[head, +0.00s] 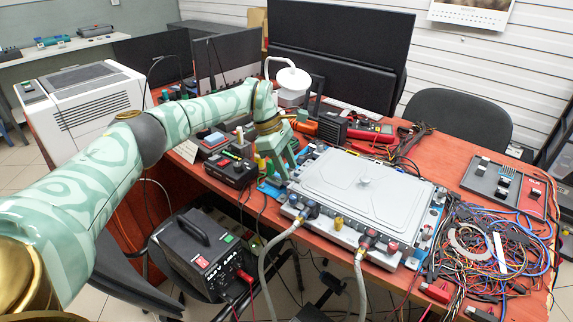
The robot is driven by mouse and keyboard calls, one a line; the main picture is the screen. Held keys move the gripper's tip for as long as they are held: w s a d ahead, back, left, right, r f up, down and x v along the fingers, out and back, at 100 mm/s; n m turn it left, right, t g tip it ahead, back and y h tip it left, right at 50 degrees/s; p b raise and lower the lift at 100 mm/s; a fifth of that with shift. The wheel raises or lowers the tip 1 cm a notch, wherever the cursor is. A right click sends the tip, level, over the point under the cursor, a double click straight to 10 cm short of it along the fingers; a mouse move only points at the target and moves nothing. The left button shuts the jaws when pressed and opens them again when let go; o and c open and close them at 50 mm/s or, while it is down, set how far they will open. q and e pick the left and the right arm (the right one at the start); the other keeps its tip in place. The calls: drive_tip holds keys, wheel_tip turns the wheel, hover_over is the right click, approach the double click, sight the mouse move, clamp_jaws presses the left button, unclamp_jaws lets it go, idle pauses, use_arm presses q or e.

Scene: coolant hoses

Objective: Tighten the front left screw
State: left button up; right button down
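A flat grey metal box (345,182) with a ribbed lid lies on the red-brown table (462,150). Two hose fittings sit on its front side, a left one (308,209) and a right one (371,240). A grey hose (272,243) hangs from the left fitting and another hose (360,285) from the right one. My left gripper (281,172) points down beside the box's left edge; whether its fingers are apart, or hold anything, cannot be made out. The front left screw is too small to tell apart. My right gripper is out of view.
An orange and black tool (320,126) lies behind my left gripper. Tangled wires (490,245) cover the table right of the box. Small dark devices (232,170) stand left of my gripper. A black power unit (203,253) stands below the table's front edge.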

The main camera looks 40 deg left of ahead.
use_arm(q)
drive_tip(key=p+v, duration=0.4)
drive_tip(key=v, duration=1.2)
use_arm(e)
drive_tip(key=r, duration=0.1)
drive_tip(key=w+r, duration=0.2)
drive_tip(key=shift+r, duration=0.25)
use_arm(q)
drive_tip(key=shift+a+r, duration=0.1)
drive_tip(key=shift+a, duration=0.05)
